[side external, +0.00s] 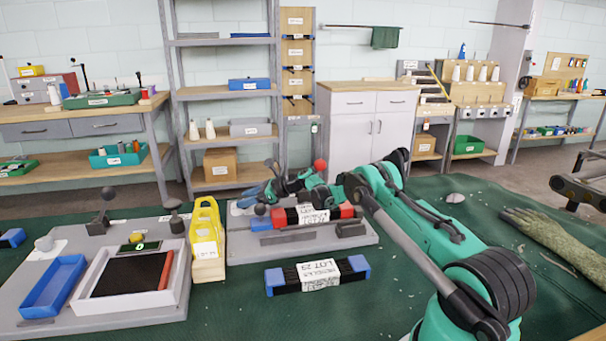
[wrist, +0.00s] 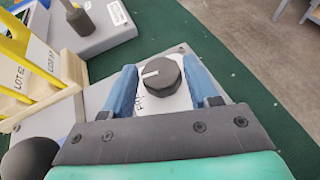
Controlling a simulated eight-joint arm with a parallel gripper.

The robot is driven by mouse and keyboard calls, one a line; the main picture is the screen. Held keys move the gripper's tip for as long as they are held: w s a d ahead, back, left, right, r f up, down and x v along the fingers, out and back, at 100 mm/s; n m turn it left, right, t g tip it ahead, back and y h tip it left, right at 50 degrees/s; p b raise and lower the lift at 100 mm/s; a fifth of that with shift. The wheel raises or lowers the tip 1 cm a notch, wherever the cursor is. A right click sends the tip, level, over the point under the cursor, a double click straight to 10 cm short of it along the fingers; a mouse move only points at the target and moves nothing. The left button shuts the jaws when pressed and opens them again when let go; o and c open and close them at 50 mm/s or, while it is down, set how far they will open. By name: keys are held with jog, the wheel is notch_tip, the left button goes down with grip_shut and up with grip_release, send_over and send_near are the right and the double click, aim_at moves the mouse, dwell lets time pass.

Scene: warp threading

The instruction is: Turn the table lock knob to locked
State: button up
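The table lock knob (wrist: 160,74) is a dark round knob with a white pointer line, seen in the wrist view on a light plate. Its pointer aims left in the picture. A partly hidden label beginning "FR" (wrist: 140,96) shows beside the knob at lower left. My gripper (wrist: 158,82) is open, with one blue finger on each side of the knob. I cannot tell whether either finger touches it. In the side view, my gripper (side external: 250,196) is low over the back left of the grey base plate (side external: 362,238), and the knob cannot be made out there.
A yellow holder (side external: 206,235) stands left of the plate. A dark ball (wrist: 30,158) is close at lower left in the wrist view. A red-ended block (side external: 345,211) lies on the plate. A labelled black bundle (side external: 290,280) lies in front on the green mat (side external: 230,312).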

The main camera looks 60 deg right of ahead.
grip_shut()
jog(key=shift+a+m+t+h, duration=0.15)
jog(key=shift+m+t+h, duration=0.45)
jog(key=shift+m+h, duration=1.1)
jog(key=o, duration=0.5)
grip_release()
jog(key=shift+r, duration=0.1)
notch_tip(320, 180, up, 20)
